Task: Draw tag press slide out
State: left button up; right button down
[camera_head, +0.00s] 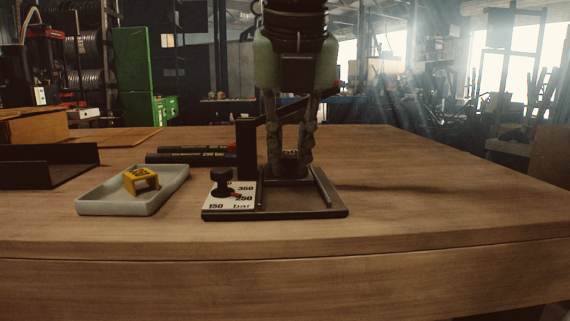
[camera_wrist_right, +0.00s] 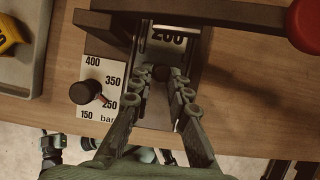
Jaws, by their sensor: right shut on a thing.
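The tag press stands on the table, with a dark base plate (camera_head: 300,212), two rails and a black upright (camera_head: 246,150). Its slide (camera_wrist_right: 172,38), marked with a number that looks like 200, sits between the rails. My right gripper (camera_head: 290,165) reaches down from above and is shut on the slide's dark knob (camera_wrist_right: 172,74); the fingers partly hide it. A white pressure dial plate (camera_wrist_right: 104,88) with a black knob (camera_head: 222,182) and a red pointer is left of the slide. The pointer is near 250. My left gripper is not in view.
A pale tray (camera_head: 105,206) with a yellow bracket-like piece (camera_head: 141,180) stands left of the press. Black hose pieces (camera_head: 190,157) lie behind it. A dark angled holder (camera_head: 45,170) is at far left. A red knob (camera_wrist_right: 308,25) is above the press's right side. The table right of the press is clear.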

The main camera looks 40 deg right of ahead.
jog(key=shift+s+a+b, duration=0.35)
jog(key=shift+s+a, duration=0.3)
jog(key=shift+s, duration=0.4)
jog(key=shift+s+a+b, duration=0.35)
jog(key=shift+s+a, duration=0.3)
jog(key=shift+s, duration=0.4)
jog(key=shift+s+a+b, duration=0.35)
jog(key=shift+s+a, duration=0.3)
jog(key=shift+s, duration=0.4)
dwell(0.4)
jog(key=c, duration=0.7)
grip_release()
jog(key=shift+r+p, duration=3)
jog(key=shift+r, duration=1.5)
